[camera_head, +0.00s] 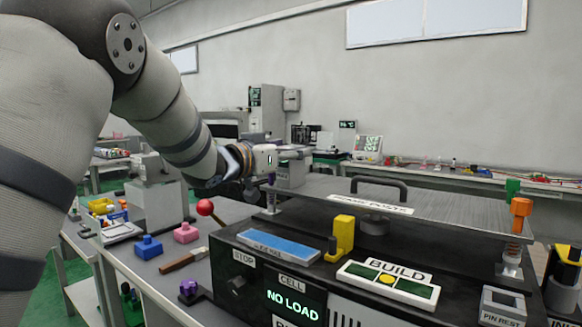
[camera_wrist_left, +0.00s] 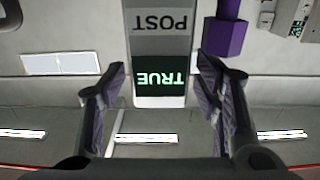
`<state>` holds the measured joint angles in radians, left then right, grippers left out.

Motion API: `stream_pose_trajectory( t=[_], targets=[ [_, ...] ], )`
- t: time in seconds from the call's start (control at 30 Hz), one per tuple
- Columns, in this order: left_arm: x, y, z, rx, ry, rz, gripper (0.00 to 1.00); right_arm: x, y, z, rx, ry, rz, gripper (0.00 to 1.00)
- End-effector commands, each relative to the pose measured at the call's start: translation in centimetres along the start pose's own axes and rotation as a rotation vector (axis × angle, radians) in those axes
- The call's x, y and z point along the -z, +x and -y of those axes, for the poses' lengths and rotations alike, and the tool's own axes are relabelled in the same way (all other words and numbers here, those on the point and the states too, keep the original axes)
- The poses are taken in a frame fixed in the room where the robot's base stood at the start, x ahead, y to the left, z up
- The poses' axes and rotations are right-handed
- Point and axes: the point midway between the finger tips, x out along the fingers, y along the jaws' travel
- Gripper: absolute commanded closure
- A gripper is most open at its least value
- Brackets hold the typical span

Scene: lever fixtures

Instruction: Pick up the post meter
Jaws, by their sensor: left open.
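The post meter (camera_wrist_left: 160,45) shows upside down in the left wrist view, a grey block with a POST label and a dark screen reading TRUE in green. My left gripper (camera_wrist_left: 160,105) is open, with one dark finger on each side of the picture. The meter's lower end shows between the fingers, with a visible gap on both sides. In the head view my left gripper (camera_head: 290,153) reaches out past the far left corner of the black machine. I cannot clearly make out the meter there. My right gripper is not in view.
The black machine (camera_head: 225,268) with a NO LOAD screen and a handled plate (camera_head: 455,214) fills the front. A red ball knob (camera_head: 205,207), blue block (camera_head: 148,247) and pink block (camera_head: 186,233) are at its left. A purple post (camera_wrist_left: 225,35) stands beside the meter.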

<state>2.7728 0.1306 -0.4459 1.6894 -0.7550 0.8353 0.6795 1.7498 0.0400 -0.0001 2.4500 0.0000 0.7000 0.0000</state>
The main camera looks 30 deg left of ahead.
Motion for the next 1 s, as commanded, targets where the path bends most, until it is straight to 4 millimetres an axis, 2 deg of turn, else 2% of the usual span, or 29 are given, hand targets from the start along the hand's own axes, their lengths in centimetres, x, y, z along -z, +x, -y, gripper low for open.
stream_pose_trajectory(
  t=[0.1, 0.27, 0.37, 0.53, 0.83, 1.0],
  targets=[
    [0.1, 0.9, 0.0, 0.000, 0.000, -0.001, 0.43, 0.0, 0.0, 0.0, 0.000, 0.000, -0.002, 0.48],
    [0.1, 0.8, 0.0, 0.000, -0.001, -0.001, 0.43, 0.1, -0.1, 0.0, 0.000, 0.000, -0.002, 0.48],
    [0.1, 0.8, 0.0, 0.000, -0.001, -0.001, 0.61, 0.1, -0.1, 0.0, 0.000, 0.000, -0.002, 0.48],
    [0.1, 0.8, 0.0, 0.000, -0.001, -0.001, 1.00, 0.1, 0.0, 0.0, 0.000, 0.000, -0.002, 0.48],
    [0.3, 0.8, -0.1, -0.001, 0.000, -0.003, 1.00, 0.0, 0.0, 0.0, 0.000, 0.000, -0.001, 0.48],
    [2.5, 0.8, -0.1, -0.001, 0.000, -0.007, 1.00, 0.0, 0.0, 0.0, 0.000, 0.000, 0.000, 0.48]
  ],
)
